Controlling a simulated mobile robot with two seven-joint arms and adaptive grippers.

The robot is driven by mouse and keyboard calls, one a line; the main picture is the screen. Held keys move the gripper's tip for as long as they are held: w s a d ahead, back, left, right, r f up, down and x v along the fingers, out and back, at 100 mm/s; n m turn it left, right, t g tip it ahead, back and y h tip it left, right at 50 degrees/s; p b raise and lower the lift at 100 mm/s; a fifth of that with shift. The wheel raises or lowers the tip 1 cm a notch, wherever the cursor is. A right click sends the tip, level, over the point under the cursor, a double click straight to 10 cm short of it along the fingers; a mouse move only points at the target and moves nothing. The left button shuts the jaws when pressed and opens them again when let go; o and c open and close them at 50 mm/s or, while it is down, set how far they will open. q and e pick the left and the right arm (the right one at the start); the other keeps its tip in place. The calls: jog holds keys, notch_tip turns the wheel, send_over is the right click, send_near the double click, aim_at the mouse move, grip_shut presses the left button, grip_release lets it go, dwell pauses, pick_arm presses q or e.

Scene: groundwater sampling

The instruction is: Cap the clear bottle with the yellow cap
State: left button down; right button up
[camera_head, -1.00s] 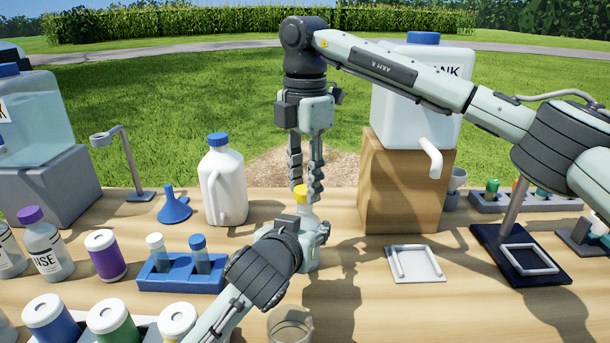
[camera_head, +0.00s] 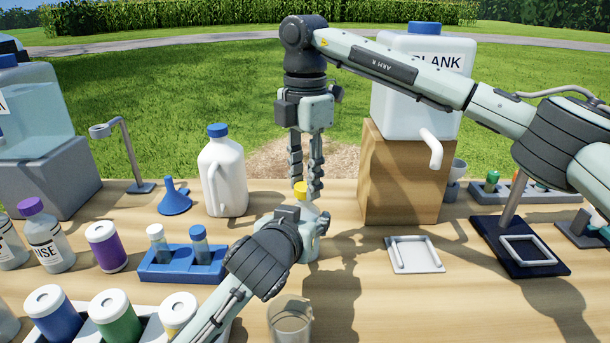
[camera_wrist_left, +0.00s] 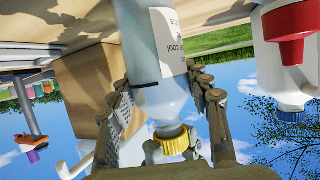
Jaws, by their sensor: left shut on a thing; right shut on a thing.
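The clear bottle (camera_head: 308,212) stands upright near the middle of the table, partly covered by my left gripper (camera_head: 306,232). The left gripper is shut on its body. The left wrist view shows the bottle (camera_wrist_left: 160,50) upside down, with a label, between the fingers. The yellow cap (camera_head: 300,187) is at the bottle's mouth, between the fingertips of my right gripper (camera_head: 307,186), which points down and is shut on it. In the left wrist view the yellow cap (camera_wrist_left: 172,143) meets the neck; I cannot tell whether it is screwed down.
A white jug (camera_head: 223,175) and blue funnel (camera_head: 174,200) stand to the left. A blue rack (camera_head: 180,267) with vials is nearer. An empty glass beaker (camera_head: 290,322) stands in front. A wooden block (camera_head: 403,190) bears the blank tank. Bare table lies right of the bottle.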

jog(key=shift+f, duration=0.25)
jog(key=m, duration=1)
jog(key=o, duration=0.8)
jog(key=shift+c, duration=0.2)
jog(key=shift+r, duration=0.1)
